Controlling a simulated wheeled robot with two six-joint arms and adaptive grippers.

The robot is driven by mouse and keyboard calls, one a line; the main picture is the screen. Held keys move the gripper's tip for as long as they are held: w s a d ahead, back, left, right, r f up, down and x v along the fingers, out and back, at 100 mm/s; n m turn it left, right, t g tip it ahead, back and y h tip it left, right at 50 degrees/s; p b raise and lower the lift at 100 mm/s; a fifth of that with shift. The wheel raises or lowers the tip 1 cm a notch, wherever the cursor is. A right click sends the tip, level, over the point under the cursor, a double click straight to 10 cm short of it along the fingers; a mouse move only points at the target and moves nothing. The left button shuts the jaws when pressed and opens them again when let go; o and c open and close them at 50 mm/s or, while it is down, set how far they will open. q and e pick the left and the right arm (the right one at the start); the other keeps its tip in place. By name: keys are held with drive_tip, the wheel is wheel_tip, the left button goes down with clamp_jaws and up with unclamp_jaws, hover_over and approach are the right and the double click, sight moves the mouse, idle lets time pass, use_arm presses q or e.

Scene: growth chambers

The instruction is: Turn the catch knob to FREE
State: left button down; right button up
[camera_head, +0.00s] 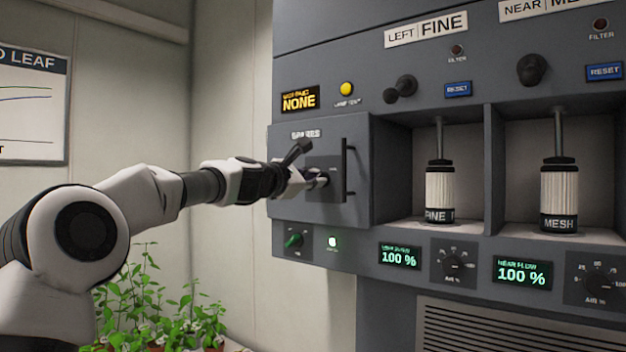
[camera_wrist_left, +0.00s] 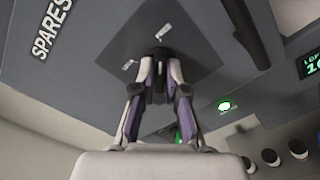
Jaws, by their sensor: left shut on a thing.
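The SPARES door (camera_head: 348,212) is a grey panel, and it looks shut in the head view. It carries a dark plate (camera_head: 324,162) and an upright black bar handle (camera_head: 346,168). My left gripper (camera_head: 314,180) is shut on the catch knob at this plate. In the wrist view its fingertips (camera_wrist_left: 160,58) meet at the plate and mostly hide the knob. Which label the knob points to cannot be told. My right gripper is not in view.
Right of the door, open bays hold a FINE canister (camera_head: 440,189) and a MESH canister (camera_head: 560,190). Below the door are a green knob (camera_head: 293,241) and a lit green button (camera_head: 332,242). A display (camera_head: 300,98) reads NONE. Plants (camera_head: 150,310) stand at lower left.

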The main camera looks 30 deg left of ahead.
sight(324, 137)
use_arm(q)
drive_tip(key=shift+r, duration=0.1)
drive_tip(key=c, duration=1.3)
unclamp_jaws()
drive_tip(key=shift+o, duration=0.5)
drive_tip(key=shift+w+f, duration=0.2)
drive_tip(key=shift+w, duration=0.1)
drive_tip(key=shift+s+r, duration=0.1)
wheel_tip(324, 137, up, 10)
drive_tip(key=shift+a+f, duration=0.1)
drive_tip(key=shift+f, duration=0.05)
